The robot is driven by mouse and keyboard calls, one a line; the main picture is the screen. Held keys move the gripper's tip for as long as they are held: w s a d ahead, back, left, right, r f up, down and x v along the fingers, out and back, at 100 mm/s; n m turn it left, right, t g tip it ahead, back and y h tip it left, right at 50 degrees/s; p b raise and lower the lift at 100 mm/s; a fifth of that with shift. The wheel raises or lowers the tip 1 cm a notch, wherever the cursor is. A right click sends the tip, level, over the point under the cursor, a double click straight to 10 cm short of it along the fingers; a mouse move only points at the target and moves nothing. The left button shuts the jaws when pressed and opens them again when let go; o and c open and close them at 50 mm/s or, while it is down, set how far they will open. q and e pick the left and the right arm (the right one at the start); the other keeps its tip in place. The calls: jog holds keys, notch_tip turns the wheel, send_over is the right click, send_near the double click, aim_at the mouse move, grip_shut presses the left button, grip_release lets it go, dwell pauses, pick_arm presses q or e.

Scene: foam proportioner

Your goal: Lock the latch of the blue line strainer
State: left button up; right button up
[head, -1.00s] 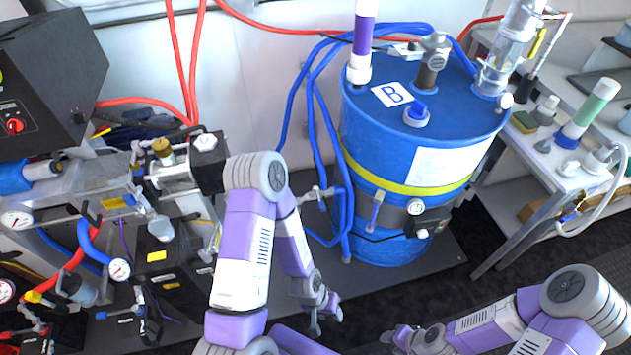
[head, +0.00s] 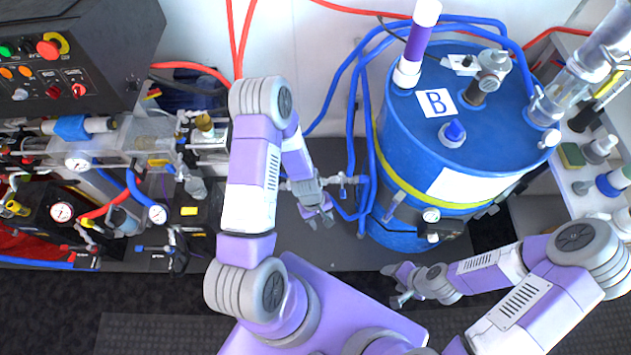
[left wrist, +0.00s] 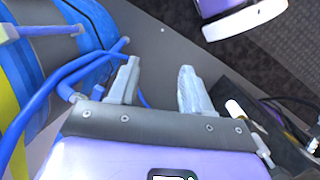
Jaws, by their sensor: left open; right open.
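I cannot make out the blue line strainer or its latch for certain. A bluish cylinder (head: 125,221) by the blue hoses (head: 137,186) and a gauge on the left-hand machine may be it. My left gripper (head: 317,218) is open and empty, pointing down between that machine and the blue drum (head: 405,145). In the left wrist view, its two fingers (left wrist: 157,88) stand apart over grey floor plate, with blue hoses (left wrist: 60,75) to the left. My right gripper (head: 392,286) is open and empty, in front of the drum and apart from it.
A metal valve fitting (head: 345,180) with blue hoses is close behind my left gripper. A black control box (head: 75,60) stands above the machine at the upper left. A bench with bottles (head: 590,160) is at the right. Dark floor (head: 150,310) is open at the lower left.

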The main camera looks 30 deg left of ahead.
pick_arm(q)
jog(key=w+a+r+n+t+h, duration=0.1)
jog(key=w+a+r+n, duration=0.1)
jog(key=w+a+n, duration=0.8)
jog(key=shift+s+b+x, duration=0.1)
jog(key=shift+b+x, duration=0.25)
jog(key=shift+x, duration=1.35)
jog(key=shift+s+b+x, duration=0.15)
jog(key=shift+b+x, duration=0.15)
jog(key=shift+x, duration=1.4)
jog(key=shift+a, duration=0.1)
grip_shut()
